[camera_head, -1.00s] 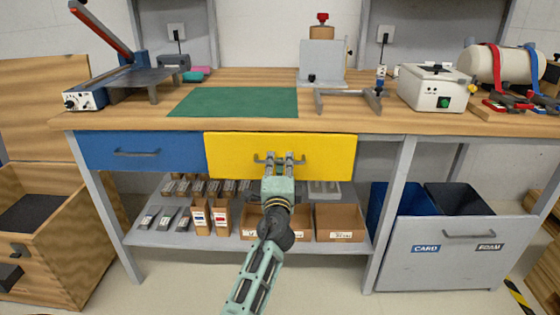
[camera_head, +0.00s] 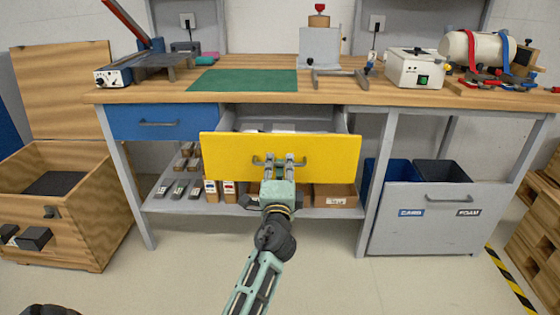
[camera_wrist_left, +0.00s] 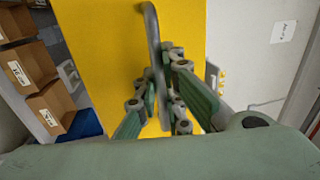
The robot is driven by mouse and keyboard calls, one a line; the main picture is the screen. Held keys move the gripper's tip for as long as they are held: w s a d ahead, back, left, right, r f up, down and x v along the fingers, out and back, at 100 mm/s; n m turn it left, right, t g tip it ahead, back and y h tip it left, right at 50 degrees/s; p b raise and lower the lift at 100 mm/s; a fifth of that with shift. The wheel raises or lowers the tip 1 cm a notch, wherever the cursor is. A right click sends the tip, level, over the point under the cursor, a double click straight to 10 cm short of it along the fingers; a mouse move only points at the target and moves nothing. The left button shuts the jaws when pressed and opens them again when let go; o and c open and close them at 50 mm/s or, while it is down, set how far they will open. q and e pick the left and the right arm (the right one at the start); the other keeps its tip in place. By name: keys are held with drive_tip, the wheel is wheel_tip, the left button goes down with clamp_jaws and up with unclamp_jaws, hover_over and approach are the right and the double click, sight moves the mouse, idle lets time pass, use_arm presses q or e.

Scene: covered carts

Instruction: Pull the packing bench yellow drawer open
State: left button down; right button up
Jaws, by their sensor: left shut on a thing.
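The yellow drawer (camera_head: 230,158) of the packing bench stands partly open, its front well out from the bench and its grey inside showing behind the front. Some pale contents show inside. My left gripper (camera_head: 279,163) is shut on the drawer's grey handle (camera_head: 303,163), near its middle. In the left wrist view the fingers (camera_wrist_left: 165,90) close around the handle bar (camera_wrist_left: 153,35) in front of the yellow face (camera_wrist_left: 110,50). My right gripper is not in view.
The blue drawer (camera_head: 190,122) beside it is shut. The wooden bench top (camera_head: 330,92) carries a green mat (camera_head: 243,80) and several tools. An open wooden crate (camera_head: 95,215) stands at left, a grey bin unit (camera_head: 420,235) at right. The floor in front is clear.

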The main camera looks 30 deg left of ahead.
use_arm(q)
drive_tip(key=shift+s+d, duration=0.25)
drive_tip(key=shift+s, duration=0.15)
drive_tip(key=c, duration=2.1)
unclamp_jaws()
drive_tip(key=v, duration=1.2)
drive_tip(key=shift+a, duration=0.1)
